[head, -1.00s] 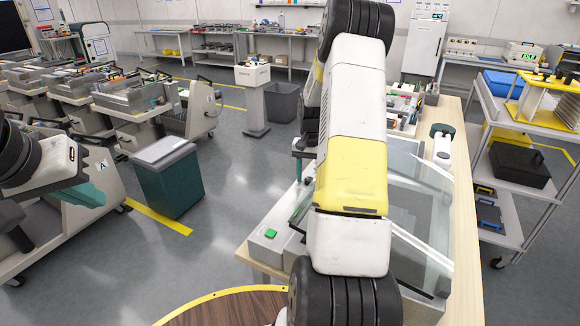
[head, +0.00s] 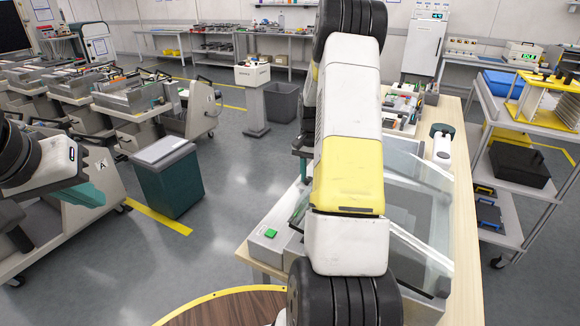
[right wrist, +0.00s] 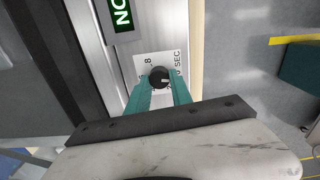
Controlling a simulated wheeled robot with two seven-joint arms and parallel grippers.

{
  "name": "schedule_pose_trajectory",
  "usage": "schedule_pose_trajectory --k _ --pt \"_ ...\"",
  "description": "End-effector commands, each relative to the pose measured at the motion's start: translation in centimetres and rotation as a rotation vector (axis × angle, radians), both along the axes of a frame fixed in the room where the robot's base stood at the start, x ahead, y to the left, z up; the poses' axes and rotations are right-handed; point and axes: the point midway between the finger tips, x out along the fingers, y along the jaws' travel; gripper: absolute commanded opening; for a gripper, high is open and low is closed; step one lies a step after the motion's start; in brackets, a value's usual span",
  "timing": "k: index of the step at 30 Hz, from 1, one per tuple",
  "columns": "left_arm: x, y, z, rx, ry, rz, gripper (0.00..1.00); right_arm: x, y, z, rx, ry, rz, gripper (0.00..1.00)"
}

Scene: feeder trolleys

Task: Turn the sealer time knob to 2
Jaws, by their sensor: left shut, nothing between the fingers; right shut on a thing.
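The sealer time knob (right wrist: 160,77) is a small round black knob on a white label plate in the right wrist view. An "8" shows at its upper left and "0 SEC" at its right. A light mark shows on the knob, but its exact setting is too small to read. My right gripper (right wrist: 160,84) is shut on the knob, a teal finger on each side. In the head view my right arm hides the knob. The sealer (head: 262,252) stands on the wooden bench, with a clear cover. My left gripper (head: 88,194) is shut and empty at the left.
A green display (right wrist: 122,15) sits beside the knob. A green button (head: 270,233) is on the sealer's near left corner. A grey-teal bin (head: 170,185) and feeder trolleys (head: 125,105) stand at left. A shelf cart (head: 510,195) stands at right. The floor between bin and bench is clear.

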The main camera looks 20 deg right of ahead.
Motion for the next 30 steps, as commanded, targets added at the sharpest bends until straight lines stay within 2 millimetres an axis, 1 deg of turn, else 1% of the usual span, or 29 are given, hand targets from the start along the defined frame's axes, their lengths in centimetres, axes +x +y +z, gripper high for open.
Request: schedule_pose_trajectory --k 18,24,30 --pt "0.00 0.00 0.00 0.000 0.000 0.000 0.00 -0.13 -0.04 0.07 -0.001 -0.001 -0.560 0.00" --pt "0.00 0.00 0.00 0.000 0.000 0.000 0.00 -0.17 -0.07 0.09 0.000 -0.001 -0.709 0.00" --pt "0.00 0.00 0.00 0.000 0.000 0.000 0.00 -0.20 -0.07 0.09 0.000 -0.002 -0.810 0.00"
